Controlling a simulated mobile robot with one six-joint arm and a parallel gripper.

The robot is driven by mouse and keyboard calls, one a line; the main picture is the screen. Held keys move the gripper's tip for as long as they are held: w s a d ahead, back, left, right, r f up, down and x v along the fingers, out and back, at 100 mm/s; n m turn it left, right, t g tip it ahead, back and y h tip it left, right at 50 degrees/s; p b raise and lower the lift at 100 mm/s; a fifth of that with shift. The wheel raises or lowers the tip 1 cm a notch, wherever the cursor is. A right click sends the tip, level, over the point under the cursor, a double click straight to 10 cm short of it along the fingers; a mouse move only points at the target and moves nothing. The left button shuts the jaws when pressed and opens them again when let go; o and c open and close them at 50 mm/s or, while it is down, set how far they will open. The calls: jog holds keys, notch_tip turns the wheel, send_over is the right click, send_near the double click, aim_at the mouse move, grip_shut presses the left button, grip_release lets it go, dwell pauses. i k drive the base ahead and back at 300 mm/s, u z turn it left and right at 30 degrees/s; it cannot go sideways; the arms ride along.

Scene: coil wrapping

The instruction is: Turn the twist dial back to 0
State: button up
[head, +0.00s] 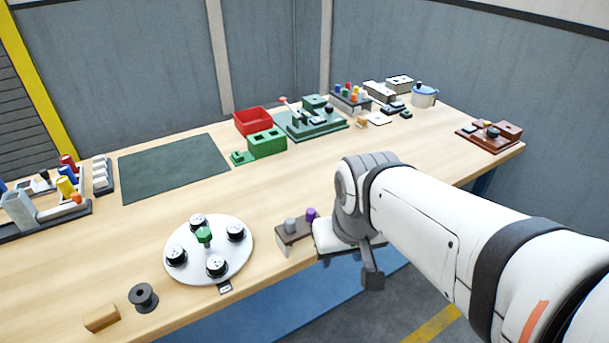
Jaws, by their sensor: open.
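No dial scale or number is legible in the head view. A brown board (478,143) at the far right of the table carries a dark round knob (492,132), which may be the twist dial. I cannot read its setting. My gripper (372,278) is at the table's front edge, mostly hidden behind my wrist. One dark finger shows pointing down, and nothing is seen held in it. It is open and well apart from the brown board.
A white round plate (193,270) with several black knobs and a green one stands front left. A black spool (143,297) is beside it. A small brown stand (290,238) is close to my wrist. Green units and a red bin (253,121) are at the back. The middle table is clear.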

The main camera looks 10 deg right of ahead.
aim_at(492, 132)
jog(key=z, duration=1.3)
jog(key=k, duration=0.95)
jog(key=z, duration=0.8)
jog(key=i, duration=2.95)
jog(key=u, duration=1.2)
jog(key=i, duration=0.5)
jog(key=u, duration=0.25)
